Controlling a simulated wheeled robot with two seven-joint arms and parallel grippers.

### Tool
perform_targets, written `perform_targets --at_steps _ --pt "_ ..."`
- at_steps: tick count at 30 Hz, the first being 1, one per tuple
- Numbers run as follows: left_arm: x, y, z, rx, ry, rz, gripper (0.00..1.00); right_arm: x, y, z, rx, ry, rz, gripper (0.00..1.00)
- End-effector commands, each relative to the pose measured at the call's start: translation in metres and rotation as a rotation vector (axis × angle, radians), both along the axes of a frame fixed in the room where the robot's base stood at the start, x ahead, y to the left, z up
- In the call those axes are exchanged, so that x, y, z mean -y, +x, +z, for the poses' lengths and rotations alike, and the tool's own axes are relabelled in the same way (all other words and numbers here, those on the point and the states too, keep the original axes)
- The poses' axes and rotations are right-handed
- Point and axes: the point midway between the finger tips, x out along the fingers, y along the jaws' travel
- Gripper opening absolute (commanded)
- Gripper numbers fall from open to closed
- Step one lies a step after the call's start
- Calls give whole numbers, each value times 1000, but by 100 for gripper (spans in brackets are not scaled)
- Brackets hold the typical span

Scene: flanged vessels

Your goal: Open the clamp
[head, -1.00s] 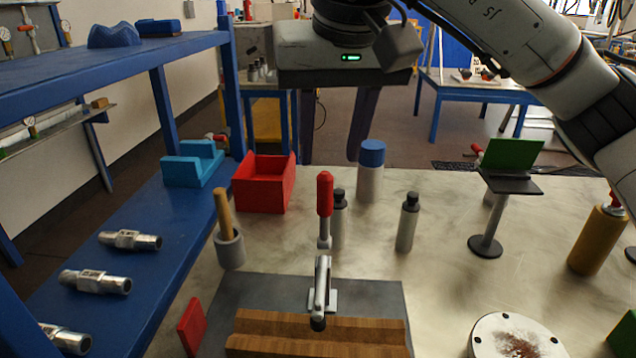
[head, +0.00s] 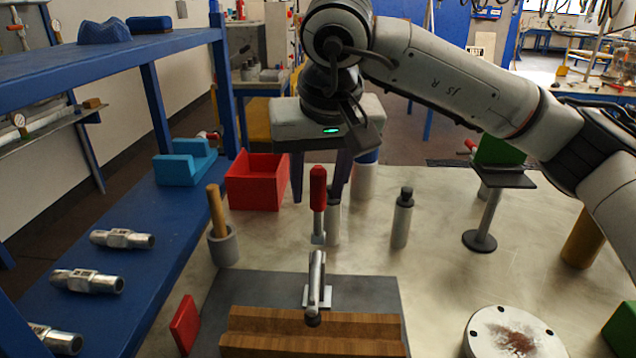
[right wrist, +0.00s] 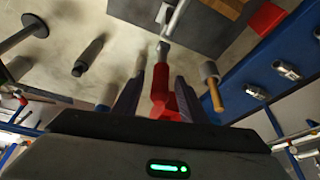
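The toggle clamp (head: 317,280) stands on a grey plate (head: 240,293) behind a brown grooved wooden block (head: 270,335). Its red handle (head: 318,190) points straight up. My right gripper (head: 314,200) comes down from above and behind the handle. Its two dark fingers are spread, one on each side of the handle in the picture. In the right wrist view the red handle (right wrist: 162,92) shows between the open fingers (right wrist: 155,90); I cannot tell whether either finger touches it. My left gripper is not in view.
A red bin (head: 257,182), a mortar with pestle (head: 222,245) and a grey bottle (head: 402,218) stand near the clamp. A blue shelf (head: 150,230) with metal fittings runs along the left. A white flanged disc (head: 480,340) lies front right.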

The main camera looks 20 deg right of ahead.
Motion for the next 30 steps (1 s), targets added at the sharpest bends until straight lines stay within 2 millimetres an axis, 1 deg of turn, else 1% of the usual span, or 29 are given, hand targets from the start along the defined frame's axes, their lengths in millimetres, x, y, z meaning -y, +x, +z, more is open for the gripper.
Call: perform_targets --at_steps 1,5,6,7,14,19,23,27,30 --pt "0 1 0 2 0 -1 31 0 0 0 0 0 0 32" --pt "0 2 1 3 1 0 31 0 0 0 0 0 0 10" --pt "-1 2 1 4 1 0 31 0 0 0 0 0 0 3" --pt "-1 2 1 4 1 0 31 0 0 0 0 0 0 0" --pt "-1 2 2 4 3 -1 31 0 0 1 -4 2 -1 0" --pt "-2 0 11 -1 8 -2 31 2 3 4 -36 16 -2 0" --pt "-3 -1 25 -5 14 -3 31 5 9 6 -92 45 -4 0" --pt "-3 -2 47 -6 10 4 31 9 18 7 -182 89 -5 0" --pt "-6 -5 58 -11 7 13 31 12 25 5 -256 123 -6 0"
